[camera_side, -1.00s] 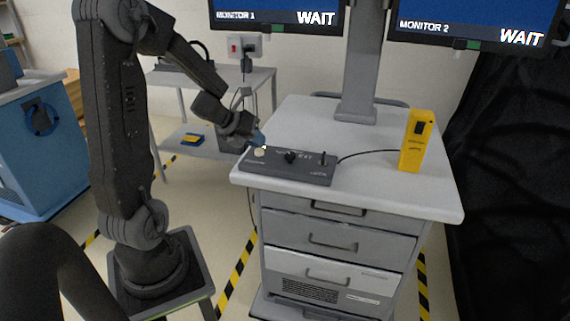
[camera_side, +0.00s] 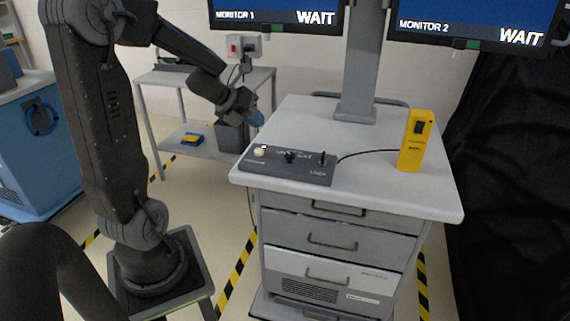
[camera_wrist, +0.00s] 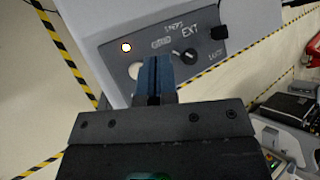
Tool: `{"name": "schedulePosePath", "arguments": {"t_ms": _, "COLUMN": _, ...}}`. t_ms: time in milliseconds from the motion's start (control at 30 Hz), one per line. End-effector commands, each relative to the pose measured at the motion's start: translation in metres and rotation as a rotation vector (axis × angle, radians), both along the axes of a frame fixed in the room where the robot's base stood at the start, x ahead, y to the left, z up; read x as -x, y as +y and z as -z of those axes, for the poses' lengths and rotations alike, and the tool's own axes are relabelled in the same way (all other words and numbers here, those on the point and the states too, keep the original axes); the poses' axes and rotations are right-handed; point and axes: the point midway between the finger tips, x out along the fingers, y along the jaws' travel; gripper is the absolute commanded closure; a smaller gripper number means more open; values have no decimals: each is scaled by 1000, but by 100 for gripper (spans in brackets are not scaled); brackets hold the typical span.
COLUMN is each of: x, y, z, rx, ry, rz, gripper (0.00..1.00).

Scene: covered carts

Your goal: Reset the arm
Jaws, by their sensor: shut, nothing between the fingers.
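My gripper (camera_side: 257,119) is in the side view, above and left of the cart top's far left edge, with blue fingertips. In the wrist view the two blue fingers (camera_wrist: 154,76) are pressed together with nothing between them. They point at a dark control box (camera_side: 288,165) on the grey cart and do not appear to touch it. The control box carries a pale round button (camera_side: 259,152), a black knob (camera_side: 289,157) and a small lever (camera_side: 322,158). In the wrist view a small lamp (camera_wrist: 126,47) glows on the box, and the fingers partly cover the pale button.
A yellow handheld unit (camera_side: 415,141) stands on the right of the cart top (camera_side: 400,195), with a cable between it and the box. Two monitors show WAIT, one at left (camera_side: 275,12) and one at right (camera_side: 470,22). A grey side table (camera_side: 160,76) stands behind my arm.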

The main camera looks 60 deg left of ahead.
Motion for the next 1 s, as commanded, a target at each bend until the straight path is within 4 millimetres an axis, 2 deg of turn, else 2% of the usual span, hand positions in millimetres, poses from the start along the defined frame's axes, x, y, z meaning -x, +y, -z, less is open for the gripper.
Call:
{"name": "schedulePosePath", "arguments": {"t_ms": 167, "x": -10, "y": -8, "z": -11, "rx": 21, "ry": -60, "rz": -70, "gripper": 100}}
{"name": "schedulePosePath", "arguments": {"t_ms": 333, "x": -32, "y": -33, "z": -50, "rx": 152, "ry": -265, "rz": -352, "gripper": 100}}
{"name": "schedulePosePath", "arguments": {"t_ms": 467, "x": -33, "y": -56, "z": -78, "rx": 350, "ry": -412, "rz": -637, "gripper": 100}}
{"name": "schedulePosePath", "arguments": {"t_ms": 600, "x": -17, "y": -85, "z": -91, "rx": 615, "ry": -487, "rz": -943, "gripper": 100}}
{"name": "schedulePosePath", "arguments": {"t_ms": 733, "x": 10, "y": -118, "z": -87, "rx": 883, "ry": -458, "rz": -1224, "gripper": 100}}
{"name": "schedulePosePath", "arguments": {"t_ms": 867, "x": 44, "y": -162, "z": -74, "rx": 1134, "ry": -324, "rz": -1492, "gripper": 100}}
{"name": "schedulePosePath", "arguments": {"t_ms": 1000, "x": 81, "y": -211, "z": -61, "rx": 1323, "ry": -98, "rz": -1728, "gripper": 100}}
